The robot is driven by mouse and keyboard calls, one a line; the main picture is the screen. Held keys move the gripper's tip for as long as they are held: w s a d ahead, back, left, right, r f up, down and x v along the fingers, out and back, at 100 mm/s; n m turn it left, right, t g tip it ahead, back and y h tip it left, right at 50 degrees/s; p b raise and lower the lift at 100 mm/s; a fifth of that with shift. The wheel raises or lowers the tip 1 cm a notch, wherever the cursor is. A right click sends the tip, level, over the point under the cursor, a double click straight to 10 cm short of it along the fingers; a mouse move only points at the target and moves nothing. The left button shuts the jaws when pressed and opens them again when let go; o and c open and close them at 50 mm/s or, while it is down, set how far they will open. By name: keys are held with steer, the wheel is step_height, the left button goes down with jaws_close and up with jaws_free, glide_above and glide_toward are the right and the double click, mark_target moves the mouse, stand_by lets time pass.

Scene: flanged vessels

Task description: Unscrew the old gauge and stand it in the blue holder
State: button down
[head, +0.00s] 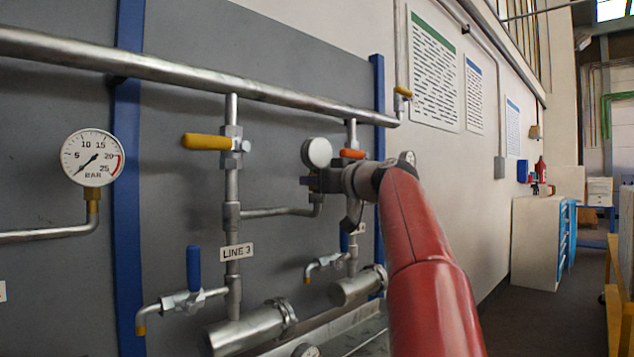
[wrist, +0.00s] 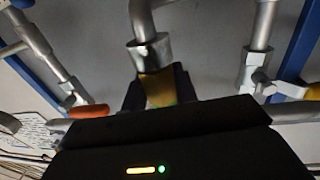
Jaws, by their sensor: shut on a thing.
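The gauge (head: 317,153) at the middle of the head view has a pale round face, too small to read. It sits above the end of a bent pipe. My gripper (head: 314,182) is level with its stem, just under the dial. In the wrist view my gripper (wrist: 159,91) is shut on the gauge's brass fitting (wrist: 158,88), one dark finger on each side. The fitting meets the grey pipe socket (wrist: 151,50), with no gap that I can see. The dial is hidden there. I cannot make out the blue holder in either view.
Another gauge (head: 92,158), marked BAR, stands on the left pipe. A yellow valve handle (head: 206,142), an orange handle (head: 352,154) and a blue handle (head: 193,267) stick out nearby. A long pipe (head: 190,75) runs above. Floor is open at the right (head: 540,310).

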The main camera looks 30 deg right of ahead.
steer(key=shift+n+y, duration=0.4)
steer(key=shift+y, duration=0.2)
steer(key=c, duration=1)
jaws_free()
steer(key=shift+s+d+f+b, duration=0.1)
steer(key=shift+s+d+b, duration=0.1)
steer(key=shift+s+b, duration=0.15)
steer(key=b+v, duration=0.2)
steer(key=v, duration=0.5)
steer(key=shift+a, duration=0.1)
